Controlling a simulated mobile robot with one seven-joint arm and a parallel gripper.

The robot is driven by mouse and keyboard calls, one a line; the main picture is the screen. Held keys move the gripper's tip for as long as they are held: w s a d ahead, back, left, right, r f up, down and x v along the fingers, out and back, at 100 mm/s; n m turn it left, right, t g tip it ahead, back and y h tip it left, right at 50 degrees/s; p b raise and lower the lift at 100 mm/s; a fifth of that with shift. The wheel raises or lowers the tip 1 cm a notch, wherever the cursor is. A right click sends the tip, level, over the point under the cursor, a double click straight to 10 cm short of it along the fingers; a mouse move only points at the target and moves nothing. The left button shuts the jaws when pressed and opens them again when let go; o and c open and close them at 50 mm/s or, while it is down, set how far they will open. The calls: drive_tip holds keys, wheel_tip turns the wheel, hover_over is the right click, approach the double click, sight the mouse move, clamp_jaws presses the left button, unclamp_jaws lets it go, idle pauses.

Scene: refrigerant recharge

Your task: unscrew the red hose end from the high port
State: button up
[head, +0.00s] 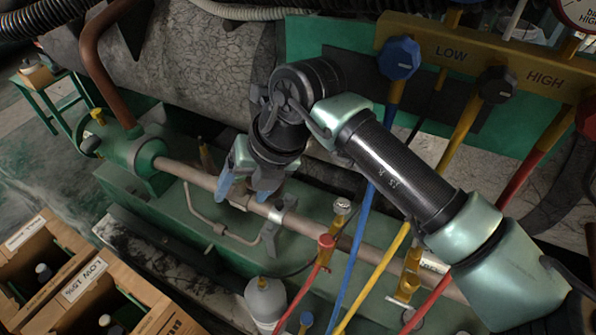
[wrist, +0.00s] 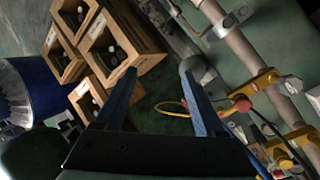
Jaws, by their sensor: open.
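A red hose end (head: 326,241) stands upright at the front of the green machine, beside the brass and silver fittings on the pipe. A red hose runs down and left from it. A red fitting (wrist: 242,104) on a yellow part shows right of the fingers in the wrist view and looks like the same hose end. A partly hidden label by the pipe at right is not readable, so I cannot confirm the high port. My gripper (head: 243,200) is open and empty, left of the red hose end and apart from it. It also shows in the wrist view (wrist: 158,75).
Blue (head: 362,240) and yellow (head: 378,283) hoses hang from the manifold (head: 480,60) marked LOW and HIGH, right of my gripper. A grey cylinder (head: 267,303) stands in front. Cardboard boxes (head: 112,300) with bottles are at lower left. A long pipe (head: 195,175) runs below my gripper.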

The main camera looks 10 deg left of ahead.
sight(326, 240)
drive_tip(key=d+f+h, duration=0.1)
drive_tip(key=d, duration=0.3)
drive_tip(key=d+f+m+h, duration=0.1)
drive_tip(key=d+f+h, duration=0.1)
drive_tip(key=d, duration=0.3)
drive_tip(key=d+f+m+h, duration=0.1)
drive_tip(key=d+h, duration=0.1)
drive_tip(key=d, duration=0.2)
drive_tip(key=shift+w+d+f+g, duration=0.15)
drive_tip(key=shift+w+d+g, duration=0.1)
drive_tip(key=shift+w+g, duration=0.05)
drive_tip(key=shift+d+f, duration=0.25)
wheel_tip(326, 240, down, 8)
drive_tip(key=b, duration=0.6)
drive_tip(key=shift+f+b, duration=0.25)
drive_tip(key=shift+b, duration=0.1)
drive_tip(key=shift+r, duration=0.1)
drive_tip(key=shift+a, duration=0.1)
clamp_jaws()
